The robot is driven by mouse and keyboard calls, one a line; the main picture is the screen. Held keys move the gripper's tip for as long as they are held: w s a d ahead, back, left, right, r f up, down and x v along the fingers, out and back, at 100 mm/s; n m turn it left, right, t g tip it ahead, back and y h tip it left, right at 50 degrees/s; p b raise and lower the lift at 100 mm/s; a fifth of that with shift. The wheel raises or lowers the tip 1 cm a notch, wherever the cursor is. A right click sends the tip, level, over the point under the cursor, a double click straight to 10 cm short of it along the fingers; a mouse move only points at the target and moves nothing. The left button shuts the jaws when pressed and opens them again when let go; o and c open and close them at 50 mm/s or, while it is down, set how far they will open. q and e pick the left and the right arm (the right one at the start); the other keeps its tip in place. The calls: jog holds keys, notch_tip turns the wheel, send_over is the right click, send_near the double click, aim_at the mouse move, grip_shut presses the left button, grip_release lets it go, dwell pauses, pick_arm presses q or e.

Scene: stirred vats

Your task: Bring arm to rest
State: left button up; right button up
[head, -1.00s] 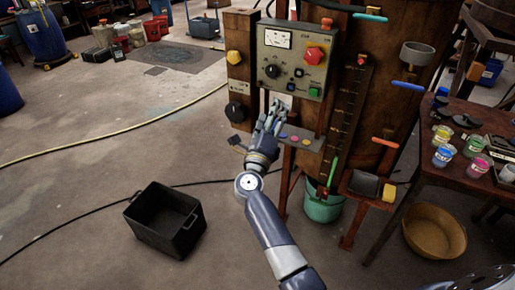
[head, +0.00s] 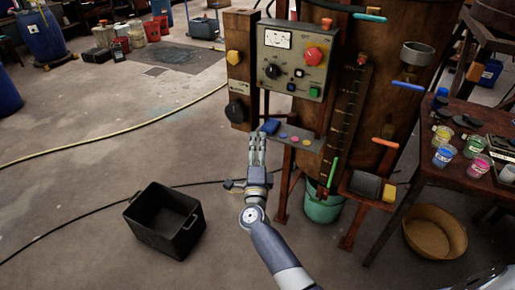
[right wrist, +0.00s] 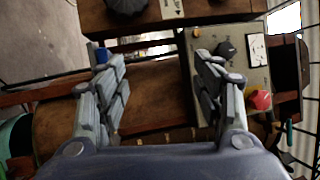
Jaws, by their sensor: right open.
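My right gripper (head: 258,150) is open and empty in the head view, in front of and below the left end of a small shelf. Its arm comes in from the bottom. In the right wrist view, the two fingers of this gripper (right wrist: 158,75) stand wide apart with nothing held between them. The grey control box (head: 296,60) with a red button (head: 314,54) and a black knob (head: 272,71) is above the gripper. It also shows in the right wrist view, partly behind the right finger. My left gripper is not in view.
The small shelf (head: 303,144) holds a blue piece (head: 270,126) and several coloured discs. A wooden vat (head: 385,60) stands behind. A black crate (head: 165,222) is on the floor at left, a green bucket (head: 322,207) below the vat. A table (head: 440,170) with paint jars is at right.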

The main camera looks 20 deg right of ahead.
jog(key=s+a+f+n+g+y, duration=0.25)
jog(key=s+f+n, duration=0.3)
jog(key=f, duration=0.65)
jog(key=s+a+f+n+g+y, duration=0.25)
jog(key=s+f+n, duration=0.3)
jog(key=f, duration=0.55)
jog(key=s+a+f+n+g+y, duration=0.1)
jog(key=s+a+f+n+y, duration=0.35)
jog(key=f, duration=0.75)
jog(key=s+d+f+n+g, duration=0.2)
jog(key=s+f+n+g, duration=0.1)
jog(key=s+f, duration=0.65)
jog(key=s+d+f+n+g, duration=0.1)
jog(key=s+f+n+g, duration=0.4)
jog(key=s, duration=0.8)
jog(key=s+d+f+n+g, duration=0.1)
jog(key=s+d+f, duration=0.1)
jog(key=s, duration=0.8)
jog(key=s+d+f+n+g+h, duration=0.1)
jog(key=s+f, duration=0.3)
jog(key=s, duration=0.6)
jog(key=shift+s+d+g, duration=0.2)
jog(key=shift+d+g, duration=0.5)
jog(key=shift+d, duration=0.15)
